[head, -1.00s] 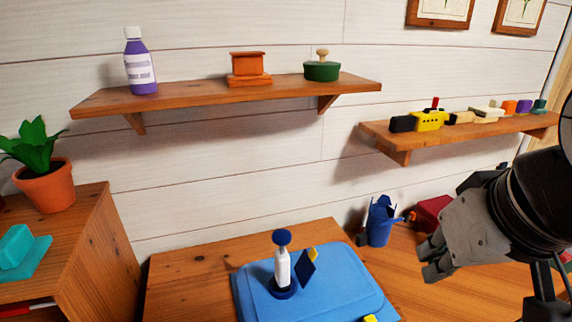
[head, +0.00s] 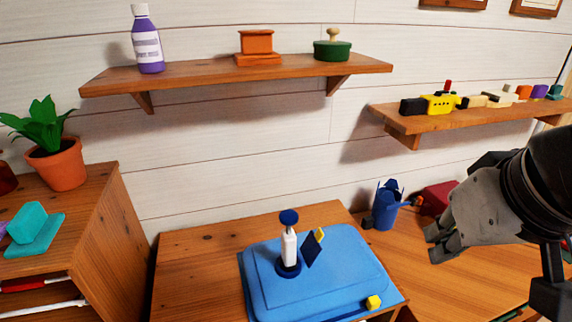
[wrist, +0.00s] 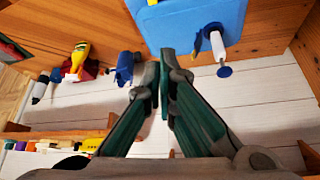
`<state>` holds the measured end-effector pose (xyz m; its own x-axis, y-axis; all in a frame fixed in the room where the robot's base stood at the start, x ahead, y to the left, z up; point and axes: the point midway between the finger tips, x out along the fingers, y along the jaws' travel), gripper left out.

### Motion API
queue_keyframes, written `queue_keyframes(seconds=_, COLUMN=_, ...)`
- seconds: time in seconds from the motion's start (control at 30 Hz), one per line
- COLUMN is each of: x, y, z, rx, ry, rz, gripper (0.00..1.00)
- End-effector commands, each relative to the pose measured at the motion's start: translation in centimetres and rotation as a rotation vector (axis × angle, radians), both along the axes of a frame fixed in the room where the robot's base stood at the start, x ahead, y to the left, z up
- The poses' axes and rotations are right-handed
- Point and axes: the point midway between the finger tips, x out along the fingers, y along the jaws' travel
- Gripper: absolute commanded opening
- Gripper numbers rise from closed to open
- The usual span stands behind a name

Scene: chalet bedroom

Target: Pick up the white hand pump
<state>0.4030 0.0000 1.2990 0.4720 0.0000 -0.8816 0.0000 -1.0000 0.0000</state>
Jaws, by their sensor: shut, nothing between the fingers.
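The white hand pump (head: 289,247) stands upright on the blue padded case (head: 340,285), with a dark blue round knob on top and a dark blue base. A dark blue flat piece and a small yellow block sit right beside it. The pump also shows in the wrist view (wrist: 217,46), at the upper right. My gripper (head: 435,243) is to the right of the pump, apart from it, over the right part of the wooden surface. In the wrist view my gripper (wrist: 164,70) has its fingers together with nothing between them.
A blue watering-can-like object (head: 385,208) and a red item (head: 437,198) stand between the pump's right and my arm. A wall shelf (head: 200,76) hangs above, and another shelf (head: 440,124) is to the right. A potted plant (head: 58,165) stands left.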

Motion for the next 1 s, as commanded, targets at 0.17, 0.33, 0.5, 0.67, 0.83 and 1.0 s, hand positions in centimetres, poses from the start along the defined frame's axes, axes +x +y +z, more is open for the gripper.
queue_keyframes(seconds=0.17, x=0.0, y=0.0, z=0.0, rx=0.000, ry=0.000, rz=0.000, gripper=0.00)
queue_keyframes(seconds=0.33, x=0.1, y=0.0, z=0.0, rx=0.002, ry=0.002, rz=-0.004, gripper=0.18)
queue_keyframes(seconds=0.5, x=2.1, y=0.8, z=0.4, rx=0.054, ry=0.044, rz=-0.107, gripper=0.57)
queue_keyframes(seconds=0.67, x=6.3, y=3.0, z=0.6, rx=0.152, ry=0.129, rz=-0.342, gripper=0.60)
queue_keyframes(seconds=0.83, x=11.2, y=6.2, z=-0.1, rx=0.245, ry=0.216, rz=-0.632, gripper=0.60)
queue_keyframes(seconds=1.0, x=15.8, y=10.2, z=-2.0, rx=0.315, ry=0.294, rz=-0.932, gripper=0.60)
